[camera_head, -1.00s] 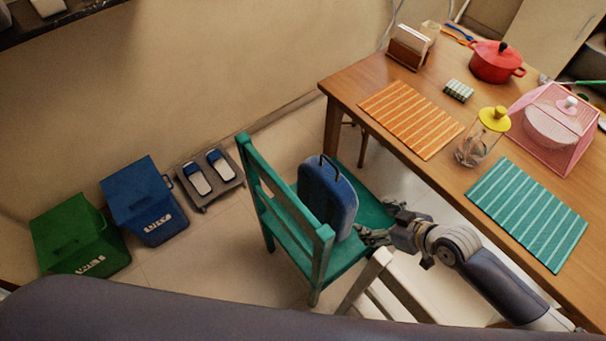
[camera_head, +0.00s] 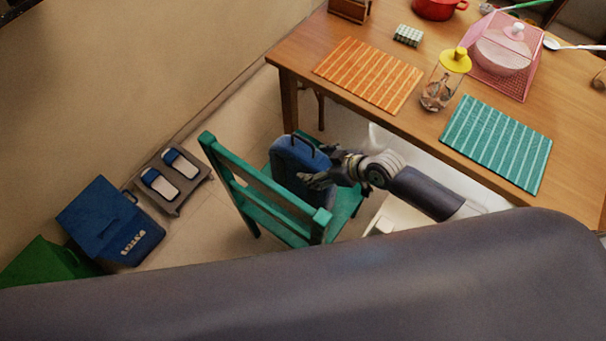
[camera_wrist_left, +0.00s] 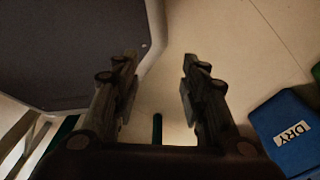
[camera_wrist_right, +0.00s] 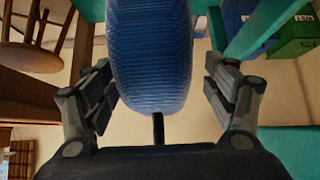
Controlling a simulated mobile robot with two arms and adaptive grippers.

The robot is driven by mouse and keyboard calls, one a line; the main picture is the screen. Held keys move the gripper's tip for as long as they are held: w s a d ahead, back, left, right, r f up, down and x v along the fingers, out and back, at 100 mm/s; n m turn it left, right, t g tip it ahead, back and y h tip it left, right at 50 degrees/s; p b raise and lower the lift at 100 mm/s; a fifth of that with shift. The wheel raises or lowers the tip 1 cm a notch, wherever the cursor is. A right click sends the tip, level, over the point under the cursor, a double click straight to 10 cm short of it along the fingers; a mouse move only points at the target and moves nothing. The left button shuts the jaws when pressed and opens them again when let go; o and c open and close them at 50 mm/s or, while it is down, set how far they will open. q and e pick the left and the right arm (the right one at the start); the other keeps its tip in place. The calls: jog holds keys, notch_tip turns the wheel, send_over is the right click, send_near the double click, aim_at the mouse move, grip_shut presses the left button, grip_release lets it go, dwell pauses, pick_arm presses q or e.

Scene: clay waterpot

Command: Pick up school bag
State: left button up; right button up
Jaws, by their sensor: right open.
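The blue school bag (camera_head: 296,163) stands upright on the seat of a green chair (camera_head: 270,190), with a dark handle loop on its top. My right gripper (camera_head: 325,168) is at the bag's right side in the head view. In the right wrist view the ribbed blue bag (camera_wrist_right: 152,55) lies between the two spread fingers of my right gripper (camera_wrist_right: 160,95), with gaps on both sides. My left gripper (camera_wrist_left: 158,90) is open and empty above the floor in the left wrist view; it is not visible in the head view.
A wooden table (camera_head: 430,125) stands right of the chair, holding an orange mat (camera_head: 368,74), a teal mat (camera_head: 497,143) and a glass jar (camera_head: 440,88). Blue bin (camera_head: 112,222), green bin (camera_head: 45,265) and a slipper rack (camera_head: 172,182) stand at left. Floor between is clear.

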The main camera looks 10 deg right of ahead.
jog(key=x, duration=0.5)
jog(key=shift+w+d, duration=0.15)
jog(key=shift+d, duration=0.15)
jog(key=shift+c, duration=0.3)
grip_shut()
jog(key=shift+w+r, duration=0.1)
